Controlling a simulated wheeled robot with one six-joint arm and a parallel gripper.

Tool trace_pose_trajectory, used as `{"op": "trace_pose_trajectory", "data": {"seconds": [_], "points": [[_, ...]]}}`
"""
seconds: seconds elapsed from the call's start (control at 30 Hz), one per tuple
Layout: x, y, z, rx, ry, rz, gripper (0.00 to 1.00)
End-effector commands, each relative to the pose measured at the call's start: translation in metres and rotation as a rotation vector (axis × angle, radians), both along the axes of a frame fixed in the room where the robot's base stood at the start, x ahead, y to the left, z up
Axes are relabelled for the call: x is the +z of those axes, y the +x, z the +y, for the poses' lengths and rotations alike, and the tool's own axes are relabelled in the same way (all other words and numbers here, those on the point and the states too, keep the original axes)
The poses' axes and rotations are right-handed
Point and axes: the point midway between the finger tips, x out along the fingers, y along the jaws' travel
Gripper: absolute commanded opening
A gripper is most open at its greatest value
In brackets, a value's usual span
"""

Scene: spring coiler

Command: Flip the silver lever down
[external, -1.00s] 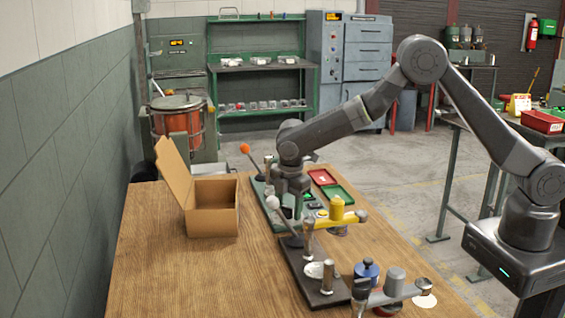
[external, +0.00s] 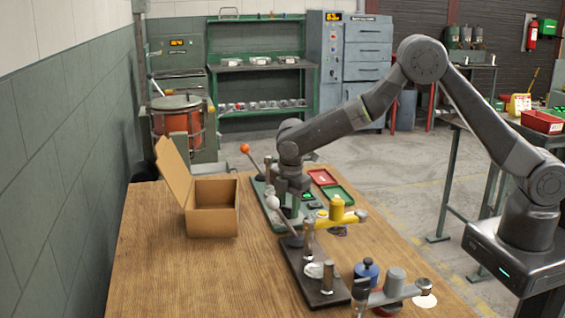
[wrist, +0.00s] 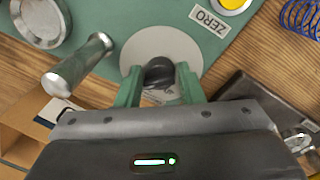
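In the external view a lever with a pale silver ball (external: 273,202) leans up and left from the dark base plate (external: 312,272). My gripper (external: 294,205) is just right of the ball, pointing down over the green base plate (external: 268,207). In the wrist view the green fingers (wrist: 159,85) are spread apart. A dark rounded piece (wrist: 158,70) shows between them over a grey disc (wrist: 160,45); I cannot tell whether they touch it. A silver handle (wrist: 80,65) lies left of the fingers in the wrist view.
An orange-ball lever (external: 245,148) stands behind. An open cardboard box (external: 212,220) stands left. The wooden table (external: 170,275) is clear at front left.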

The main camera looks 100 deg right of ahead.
Motion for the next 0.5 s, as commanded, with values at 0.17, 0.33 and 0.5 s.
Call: {"op": "trace_pose_trajectory", "data": {"seconds": [0.17,0.33,0.5], "points": [[0.026,0.001,-0.001,0.000,-0.003,-0.006,0.04],[0.099,0.003,-0.001,0.001,-0.009,-0.018,0.00],[0.111,-0.005,0.007,-0.196,0.139,-0.041,0.00]]}}
